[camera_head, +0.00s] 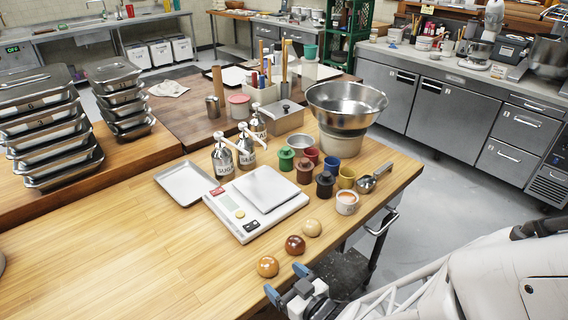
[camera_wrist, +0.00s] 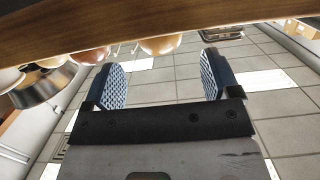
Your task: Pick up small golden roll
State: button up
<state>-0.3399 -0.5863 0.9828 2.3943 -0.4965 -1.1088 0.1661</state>
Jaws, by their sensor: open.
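The small golden roll (camera_head: 268,266) sits on the wooden table near its front edge. A dark brown roll (camera_head: 295,245) and a pale roll (camera_head: 312,228) sit in a slanting row to its right and behind. My gripper (camera_head: 286,281) is open and empty, just off the table's front edge and close to the golden roll.
A white scale (camera_head: 258,225) stands behind the rolls. Several coloured cups and a white ramekin (camera_head: 346,203) stand to the right, by a metal bowl (camera_head: 345,100). The table's front left (camera_head: 130,270) is clear. The table edge (camera_wrist: 200,20) lies close to my fingers.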

aim_at(274, 270)
jog(key=shift+x, duration=0.85)
jog(key=shift+x, duration=2.55)
jog(key=shift+r, duration=0.1)
jog(key=c, duration=0.7)
